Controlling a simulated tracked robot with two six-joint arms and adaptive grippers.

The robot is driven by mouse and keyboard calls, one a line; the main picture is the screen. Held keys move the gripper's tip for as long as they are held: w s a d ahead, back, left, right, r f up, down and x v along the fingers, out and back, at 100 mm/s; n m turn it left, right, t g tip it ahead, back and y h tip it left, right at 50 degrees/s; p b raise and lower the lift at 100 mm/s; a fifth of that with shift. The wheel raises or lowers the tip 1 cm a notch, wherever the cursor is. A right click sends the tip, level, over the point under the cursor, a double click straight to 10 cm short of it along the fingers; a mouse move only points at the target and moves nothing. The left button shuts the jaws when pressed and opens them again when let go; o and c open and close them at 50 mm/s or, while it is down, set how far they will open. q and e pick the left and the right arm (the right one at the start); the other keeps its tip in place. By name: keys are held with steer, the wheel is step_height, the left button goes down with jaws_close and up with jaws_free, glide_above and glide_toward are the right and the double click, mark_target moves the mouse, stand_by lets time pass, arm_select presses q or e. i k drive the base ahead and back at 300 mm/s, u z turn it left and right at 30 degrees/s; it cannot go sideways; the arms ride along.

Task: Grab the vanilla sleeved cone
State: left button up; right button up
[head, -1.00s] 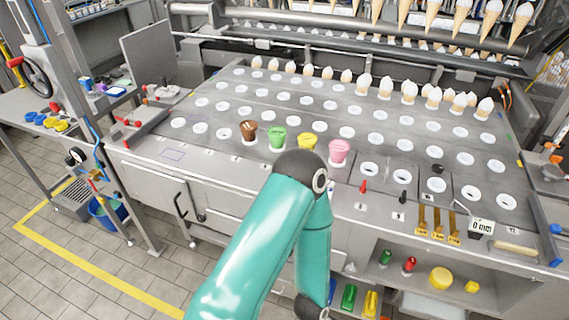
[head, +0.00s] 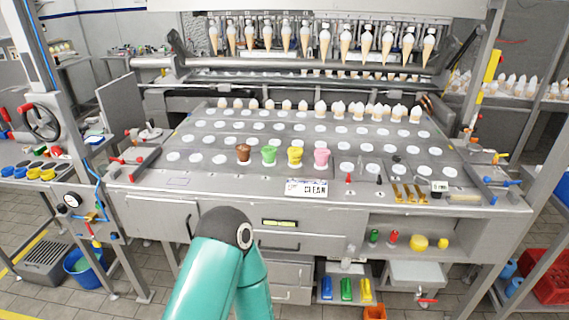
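Four coloured sleeved cones or cups stand in a row near the front of the steel table: brown (head: 244,153), green (head: 270,155), yellow (head: 295,156) and pink (head: 321,158). The yellow one is the closest to a vanilla colour; no flavour label on it is readable. White-topped cones (head: 305,106) stand in a row at the table's back edge. One of my arms, teal with a dark joint, rises from the bottom in front of the table. Neither of my grippers shows in the head view.
The steel table (head: 240,183) has rows of white-ringed holes. A "CLEAR" sign (head: 306,188) is at its front edge. More cones (head: 322,42) hang from a rack behind. Brass tools (head: 410,193) lie at the front right. A shelf with coloured items (head: 418,242) is below.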

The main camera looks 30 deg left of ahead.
mark_target(295, 153)
steer(key=u, duration=0.45)
steer(key=i, duration=1)
